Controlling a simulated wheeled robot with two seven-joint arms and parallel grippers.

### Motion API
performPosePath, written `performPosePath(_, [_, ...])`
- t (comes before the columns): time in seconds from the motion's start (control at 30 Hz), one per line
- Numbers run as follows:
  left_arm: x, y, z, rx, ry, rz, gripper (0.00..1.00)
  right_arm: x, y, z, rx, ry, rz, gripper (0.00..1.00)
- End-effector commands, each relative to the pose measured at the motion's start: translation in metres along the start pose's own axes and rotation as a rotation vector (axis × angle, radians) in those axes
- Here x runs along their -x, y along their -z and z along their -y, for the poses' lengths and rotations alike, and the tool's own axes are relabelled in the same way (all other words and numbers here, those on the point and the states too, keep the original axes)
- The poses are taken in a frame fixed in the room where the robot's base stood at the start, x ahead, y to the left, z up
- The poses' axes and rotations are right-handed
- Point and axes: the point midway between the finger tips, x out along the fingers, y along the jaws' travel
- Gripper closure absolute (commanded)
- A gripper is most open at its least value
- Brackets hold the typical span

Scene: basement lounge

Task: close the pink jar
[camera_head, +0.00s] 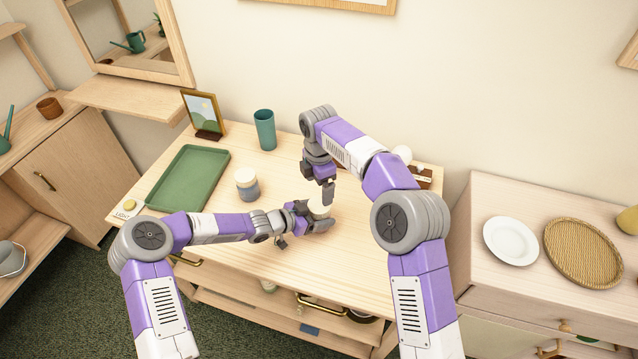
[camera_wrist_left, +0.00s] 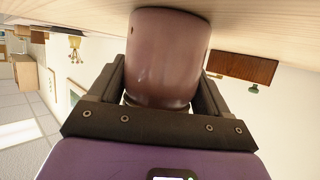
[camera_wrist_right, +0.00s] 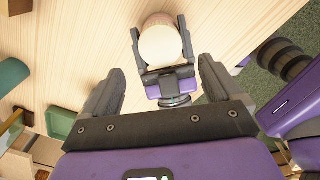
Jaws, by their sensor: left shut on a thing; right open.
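The pink jar (camera_wrist_left: 168,58) stands on the wooden table (camera_head: 185,215) and fills the middle of the left wrist view. My left gripper (camera_head: 322,222) is shut on its sides, low over the tabletop. The jar's round cream top (camera_head: 319,208) looks like a lid and also shows in the right wrist view (camera_wrist_right: 161,46). I cannot tell how tightly it sits. My right gripper (camera_head: 328,192) points down just above the jar, open and empty. In the right wrist view, the jar's top lies beyond the open fingers, apart from them.
A cream-topped jar with a grey-blue base (camera_head: 247,186), a teal cup (camera_head: 265,130), a green tray (camera_head: 189,178) and a picture frame (camera_head: 203,112) stand left of my grippers. A brown box (camera_head: 424,178) is partly hidden behind my right arm. The front right tabletop is clear.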

Motion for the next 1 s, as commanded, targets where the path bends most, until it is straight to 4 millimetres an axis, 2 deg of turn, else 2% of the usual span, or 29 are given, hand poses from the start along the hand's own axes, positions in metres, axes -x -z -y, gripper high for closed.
performPosePath(0.5, [0.0, 0.0, 0.0, 0.0, 0.0, -0.001, 1.0, -0.07, 0.0, 0.001, -0.001, 0.003, -0.001, 0.08])
performPosePath(0.67, [0.0, 0.0, 0.0, 0.0, 0.0, -0.001, 1.0, -0.078, 0.0, 0.001, -0.001, 0.002, 0.0, 0.08])
performPosePath(0.93, [0.0, 0.0, 0.0, 0.0, 0.0, -0.001, 1.0, -0.078, 0.0, 0.0, -0.001, 0.001, 0.0, 0.08])
performPosePath(1.0, [0.0, 0.0, 0.0, 0.0, 0.0, -0.001, 1.0, -0.078, 0.0, 0.0, -0.001, 0.001, 0.0, 0.19])
